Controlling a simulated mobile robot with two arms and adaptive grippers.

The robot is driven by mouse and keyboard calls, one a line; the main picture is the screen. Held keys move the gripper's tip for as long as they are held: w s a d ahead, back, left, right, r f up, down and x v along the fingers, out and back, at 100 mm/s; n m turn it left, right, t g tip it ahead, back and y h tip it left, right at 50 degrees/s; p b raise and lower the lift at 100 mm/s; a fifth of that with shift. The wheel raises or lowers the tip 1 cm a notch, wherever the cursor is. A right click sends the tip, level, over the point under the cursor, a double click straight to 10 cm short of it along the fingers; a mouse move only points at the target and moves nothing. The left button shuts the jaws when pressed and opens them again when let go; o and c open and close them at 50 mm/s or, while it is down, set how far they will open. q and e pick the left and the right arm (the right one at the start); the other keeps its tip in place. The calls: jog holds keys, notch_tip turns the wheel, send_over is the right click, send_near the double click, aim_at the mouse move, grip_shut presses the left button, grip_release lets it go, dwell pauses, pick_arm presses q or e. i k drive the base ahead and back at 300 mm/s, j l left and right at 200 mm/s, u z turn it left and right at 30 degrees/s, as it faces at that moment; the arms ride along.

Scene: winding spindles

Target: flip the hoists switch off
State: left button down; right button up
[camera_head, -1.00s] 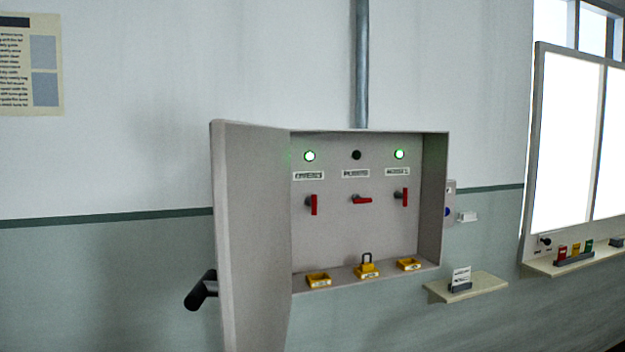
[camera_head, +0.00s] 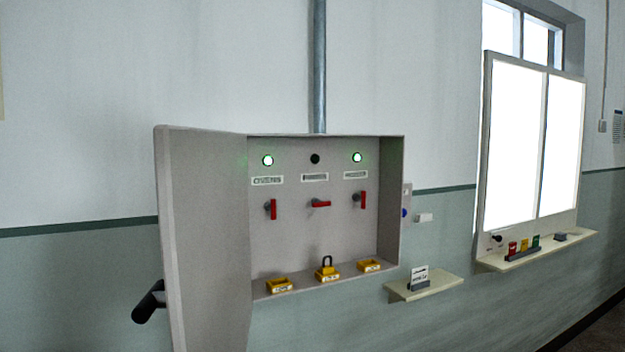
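An open grey switch cabinet (camera_head: 290,230) is on the wall, its door (camera_head: 205,240) swung out to the left. Inside are three red-handled switches under small labels too blurred to read with certainty. The left switch (camera_head: 272,209) and the right switch (camera_head: 362,200) have upright handles, each under a lit green lamp. The middle switch (camera_head: 320,203) has its handle sideways under a dark lamp (camera_head: 315,158). I cannot tell for sure which label says hoists. Neither of my grippers is in view.
Yellow trays sit on the cabinet's bottom ledge, the middle one (camera_head: 327,272) with a padlock. A small shelf (camera_head: 424,287) with a card juts out to the right. Further right, a white board (camera_head: 530,150) has a ledge (camera_head: 540,250) with coloured items. The door handle (camera_head: 149,302) sticks out left.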

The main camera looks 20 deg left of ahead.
aim_at(364, 200)
jog(key=i+l+u, duration=0.5)
jog(key=i+l, duration=0.2)
jog(key=i+l+u, duration=0.25)
jog(key=l, duration=0.2)
jog(key=i+l+u, duration=0.25)
jog(key=l, duration=0.25)
jog(key=i+j+z, duration=0.1)
jog(key=i+j, duration=0.15)
